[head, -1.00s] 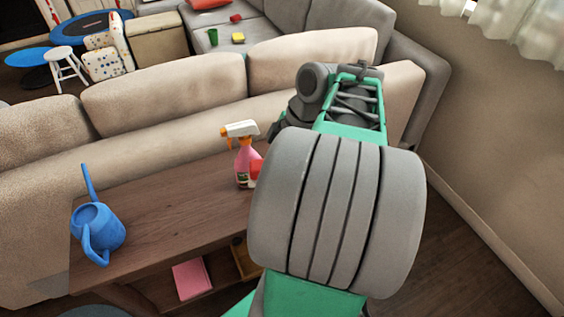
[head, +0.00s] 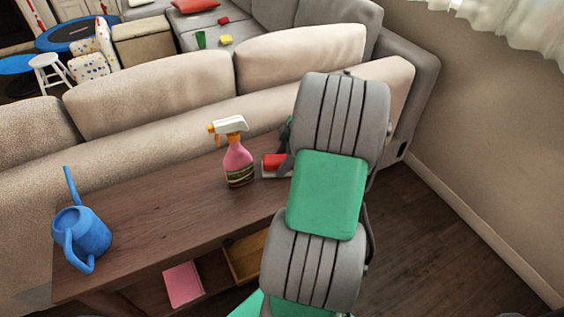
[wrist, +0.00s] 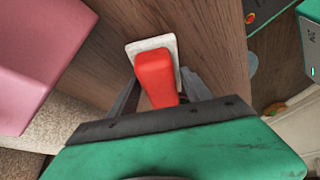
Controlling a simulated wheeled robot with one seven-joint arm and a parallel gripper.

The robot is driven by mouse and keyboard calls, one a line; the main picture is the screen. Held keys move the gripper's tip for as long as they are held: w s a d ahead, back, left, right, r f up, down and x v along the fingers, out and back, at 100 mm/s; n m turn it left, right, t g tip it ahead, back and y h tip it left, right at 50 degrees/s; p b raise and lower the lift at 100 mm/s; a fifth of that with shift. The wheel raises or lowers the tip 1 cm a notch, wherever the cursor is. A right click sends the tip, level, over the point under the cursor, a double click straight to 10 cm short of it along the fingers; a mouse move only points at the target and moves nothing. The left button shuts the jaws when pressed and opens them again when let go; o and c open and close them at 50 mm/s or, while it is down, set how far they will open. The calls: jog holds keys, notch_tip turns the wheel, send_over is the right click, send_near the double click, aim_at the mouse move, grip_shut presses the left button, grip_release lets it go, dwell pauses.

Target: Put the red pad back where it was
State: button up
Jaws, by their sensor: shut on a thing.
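The red pad has a red block-like grip on a flat pale base. In the head view the red pad (head: 273,162) is at the right part of the wooden table (head: 150,222), just right of the pink spray bottle (head: 238,160). My gripper (head: 284,150) is mostly hidden behind my arm there. In the wrist view my gripper (wrist: 160,80) has a finger on each side of the red grip and is shut on the red pad (wrist: 154,70). Its pale base is over the wood; I cannot tell whether it touches.
The spray bottle is close beside the pad and fills the left of the wrist view (wrist: 40,60). A blue watering can (head: 82,235) stands at the table's left end. A pink item (head: 184,284) lies on the lower shelf. A beige sofa (head: 150,90) backs the table.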

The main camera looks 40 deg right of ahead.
jog(key=o, duration=1.5)
jog(key=shift+c, duration=0.2)
jog(key=p+v, duration=0.4)
jog(key=v, duration=0.8)
jog(key=shift+r, duration=0.1)
